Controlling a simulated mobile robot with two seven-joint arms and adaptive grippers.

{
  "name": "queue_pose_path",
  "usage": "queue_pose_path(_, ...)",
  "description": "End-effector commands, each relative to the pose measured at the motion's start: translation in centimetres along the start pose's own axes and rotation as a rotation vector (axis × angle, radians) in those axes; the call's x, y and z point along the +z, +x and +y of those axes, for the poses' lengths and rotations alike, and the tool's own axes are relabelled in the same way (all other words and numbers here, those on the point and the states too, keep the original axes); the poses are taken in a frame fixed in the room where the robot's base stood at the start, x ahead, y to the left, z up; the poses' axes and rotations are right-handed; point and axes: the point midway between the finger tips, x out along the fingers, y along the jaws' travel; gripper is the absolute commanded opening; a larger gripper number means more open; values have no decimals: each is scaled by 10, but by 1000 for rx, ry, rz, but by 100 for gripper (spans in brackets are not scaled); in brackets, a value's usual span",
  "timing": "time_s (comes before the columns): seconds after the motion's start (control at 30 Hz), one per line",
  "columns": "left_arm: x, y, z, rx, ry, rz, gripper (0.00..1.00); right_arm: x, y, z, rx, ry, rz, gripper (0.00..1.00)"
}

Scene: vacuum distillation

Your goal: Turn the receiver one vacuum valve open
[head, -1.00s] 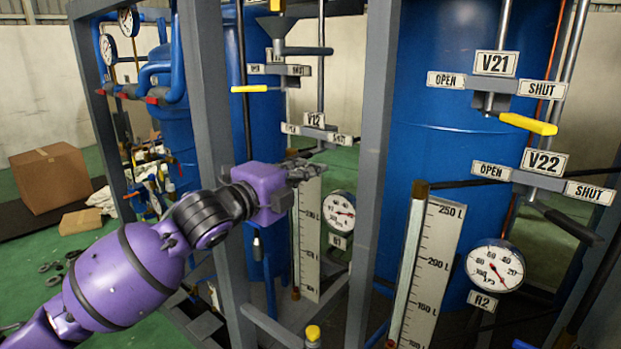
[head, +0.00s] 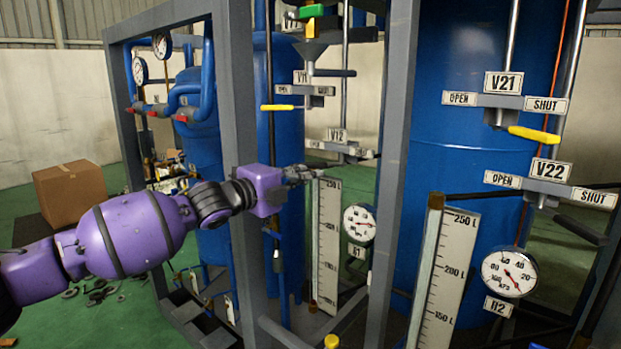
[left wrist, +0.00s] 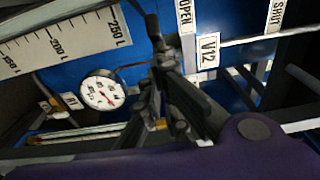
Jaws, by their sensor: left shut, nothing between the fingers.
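The V12 valve's plate and label (head: 337,135) are on receiver one's piping in the middle of the head view. The V12 label (left wrist: 208,52) also shows in the left wrist view, with OPEN and SHUT signs beyond it. The V12 handle is dark and hard to tell from my fingers. The V11 valve (head: 301,77) is above, its yellow handle (head: 278,107) pointing left, towards the OPEN side. My left gripper (head: 310,173) is shut and empty, just below and left of the V12 plate. It also shows in the left wrist view (left wrist: 160,65). My right gripper is out of view.
A grey frame post (head: 236,90) stands behind my left wrist, and another post (head: 396,130) is right of V12. Gauge R1 (head: 359,223) and a level scale (head: 327,245) are below the gripper. Valves V21 (head: 503,83) and V22 (head: 550,171) are at the right.

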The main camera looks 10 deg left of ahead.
Motion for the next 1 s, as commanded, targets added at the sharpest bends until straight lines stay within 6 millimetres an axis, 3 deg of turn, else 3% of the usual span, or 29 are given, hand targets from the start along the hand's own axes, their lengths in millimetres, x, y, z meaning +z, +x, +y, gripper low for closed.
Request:
queue_pose_path(0.33,10,1,2,3,-1,-2,0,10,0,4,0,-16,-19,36)
queue_pose_path(0.77,10,1,2,3,-1,-2,0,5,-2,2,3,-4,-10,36)
queue_pose_path(1.0,11,-23,3,4,0,-2,0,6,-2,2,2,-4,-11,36)
